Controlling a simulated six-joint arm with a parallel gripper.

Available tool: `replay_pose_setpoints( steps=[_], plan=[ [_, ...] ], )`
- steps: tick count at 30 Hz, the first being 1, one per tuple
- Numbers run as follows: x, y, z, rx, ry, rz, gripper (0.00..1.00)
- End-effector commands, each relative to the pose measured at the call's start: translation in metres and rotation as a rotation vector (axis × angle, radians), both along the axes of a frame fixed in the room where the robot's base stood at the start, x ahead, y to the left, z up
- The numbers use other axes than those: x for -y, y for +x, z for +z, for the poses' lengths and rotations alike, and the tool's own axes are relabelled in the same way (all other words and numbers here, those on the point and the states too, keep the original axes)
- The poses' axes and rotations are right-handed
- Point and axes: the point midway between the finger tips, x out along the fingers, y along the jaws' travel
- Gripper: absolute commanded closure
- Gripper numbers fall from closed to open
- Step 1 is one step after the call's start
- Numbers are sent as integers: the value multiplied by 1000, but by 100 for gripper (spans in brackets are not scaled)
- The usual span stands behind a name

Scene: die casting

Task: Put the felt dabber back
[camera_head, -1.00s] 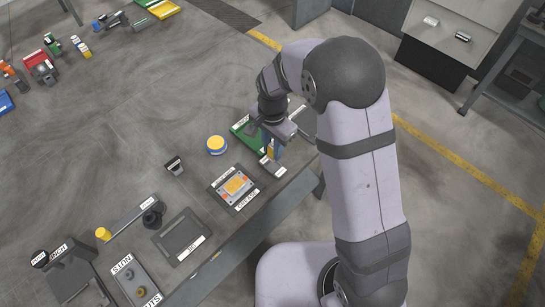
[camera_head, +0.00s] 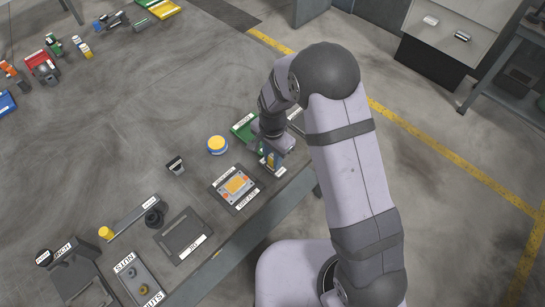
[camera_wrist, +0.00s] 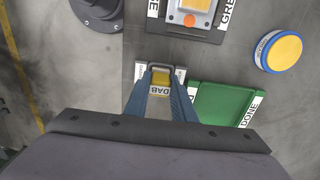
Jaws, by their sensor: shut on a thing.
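The felt dabber (camera_wrist: 160,90), a yellow block lettered DAB, is between the fingers of my gripper (camera_wrist: 163,93) in the wrist view. My gripper is shut on it. In the head view my gripper (camera_head: 270,165) points down near the table's right edge, and the yellow of the dabber shows between its blue fingers. A small holder with white labels (camera_wrist: 140,73) lies under the dabber in the wrist view. Whether the dabber touches the holder, or is in it, I cannot tell. The dabber's lower end is hidden.
A green DONE tray (camera_head: 243,127) lies just beyond my gripper. A GREASE tray (camera_head: 252,199) holding a metal plate with an orange pad is to its left. A round yellow and blue pot (camera_head: 217,145) stands behind that tray.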

Motion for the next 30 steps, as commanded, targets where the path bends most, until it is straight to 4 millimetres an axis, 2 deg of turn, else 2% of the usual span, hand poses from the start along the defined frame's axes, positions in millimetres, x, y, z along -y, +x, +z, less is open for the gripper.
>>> replay_pose_setpoints(
  steps=[5, 6, 7, 8, 16, 22, 26, 30],
  plan=[
    [0, 0, -4, 0, 0, 0, 100],
    [0, 0, -3, 0, 0, 0, 68],
    [0, 0, -3, 0, 0, 0, 60],
    [0, 0, -3, 0, 0, 0, 58],
    [0, 0, -3, 0, 0, 0, 58],
    [0, 1, 5, 2, 1, 0, 58],
    [0, 1, 18, 4, 1, 0, 58],
    [-1, 2, 39, 6, 1, 0, 58]
  ],
)
